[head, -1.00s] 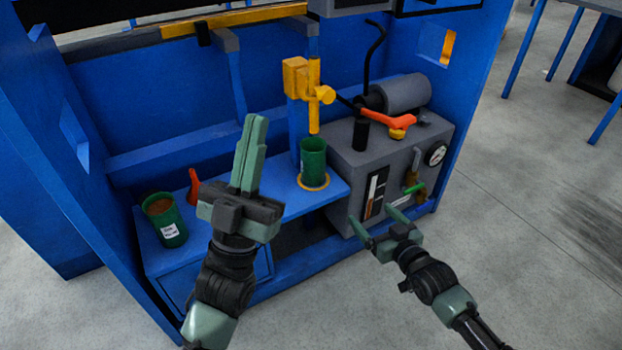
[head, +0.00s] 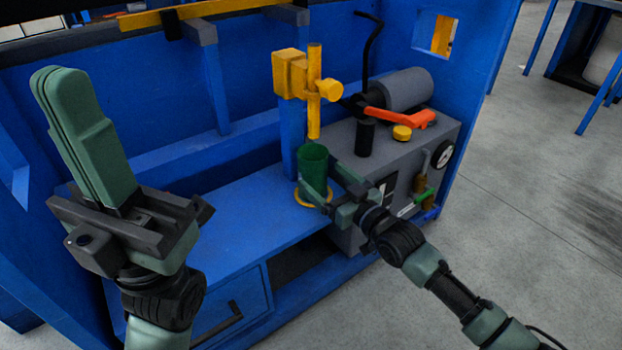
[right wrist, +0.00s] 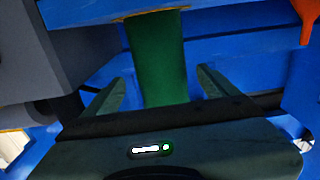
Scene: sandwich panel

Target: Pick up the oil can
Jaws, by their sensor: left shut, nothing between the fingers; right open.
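A green can (head: 313,158), open at the top, stands upright on the yellow ring (head: 300,197) under the yellow spout. It also shows in the right wrist view (right wrist: 162,60), between the two fingers of my right gripper (right wrist: 160,88). My right gripper (head: 322,178) is open, its fingers on either side of the can; I cannot tell whether they touch it. My left gripper (head: 85,130) is shut and empty, raised at the left, apart from the can. It hides part of the left shelf.
The yellow spout fixture (head: 303,80) hangs just above the can. A grey machine (head: 415,155) with a gauge and an orange-red lever (head: 405,117) stands to the right. The blue shelf (head: 235,210) left of the can is clear. A red object (right wrist: 306,20) shows in the right wrist view.

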